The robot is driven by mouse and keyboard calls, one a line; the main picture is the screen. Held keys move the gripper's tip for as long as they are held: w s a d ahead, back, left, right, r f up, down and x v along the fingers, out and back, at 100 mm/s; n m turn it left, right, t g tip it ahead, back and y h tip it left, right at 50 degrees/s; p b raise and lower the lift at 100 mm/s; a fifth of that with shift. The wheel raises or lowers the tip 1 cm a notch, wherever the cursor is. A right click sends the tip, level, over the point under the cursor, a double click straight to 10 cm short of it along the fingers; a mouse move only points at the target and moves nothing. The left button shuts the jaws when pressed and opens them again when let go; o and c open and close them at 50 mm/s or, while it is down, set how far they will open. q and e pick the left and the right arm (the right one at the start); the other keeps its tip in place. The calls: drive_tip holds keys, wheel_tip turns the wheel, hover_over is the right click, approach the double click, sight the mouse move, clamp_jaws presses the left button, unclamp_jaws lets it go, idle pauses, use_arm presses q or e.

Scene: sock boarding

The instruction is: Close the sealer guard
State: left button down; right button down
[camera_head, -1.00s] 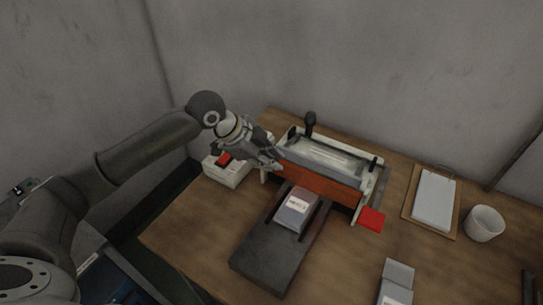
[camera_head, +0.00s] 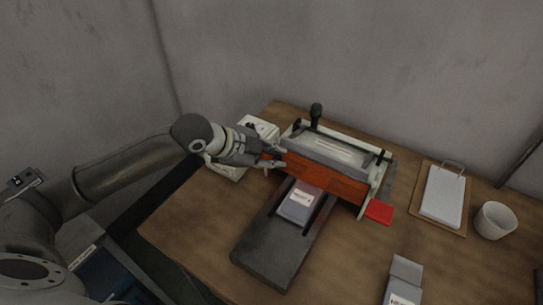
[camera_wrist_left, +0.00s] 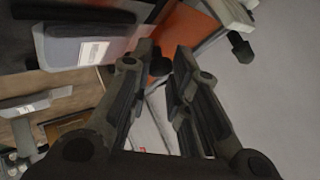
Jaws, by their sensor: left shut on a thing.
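The sealer (camera_head: 340,152) stands at the back of the table, with a pale frame and a black-knobbed lever (camera_head: 316,112). Its orange guard (camera_head: 325,181) spans the front, tilted, above the dark feed bed. My left gripper (camera_head: 279,161) is at the guard's left end, shut on its edge or knob; the fingers hide the exact contact. In the left wrist view the guard (camera_wrist_left: 188,32) shows beyond the fingertips, with a dark round knob (camera_wrist_left: 159,67) between them. My right gripper is not in view.
A labelled packet (camera_head: 300,204) lies on the dark feed bed (camera_head: 268,248) before the guard. A white box (camera_head: 226,166) sits behind my left gripper. A red pad (camera_head: 379,211), clipboard (camera_head: 442,197), white cup (camera_head: 494,220) and another packet (camera_head: 403,283) are to the right.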

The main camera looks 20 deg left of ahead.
use_arm(q)
drive_tip(key=c, duration=1.3)
unclamp_jaws()
drive_tip(key=shift+w, duration=0.1)
drive_tip(key=v, duration=1.2)
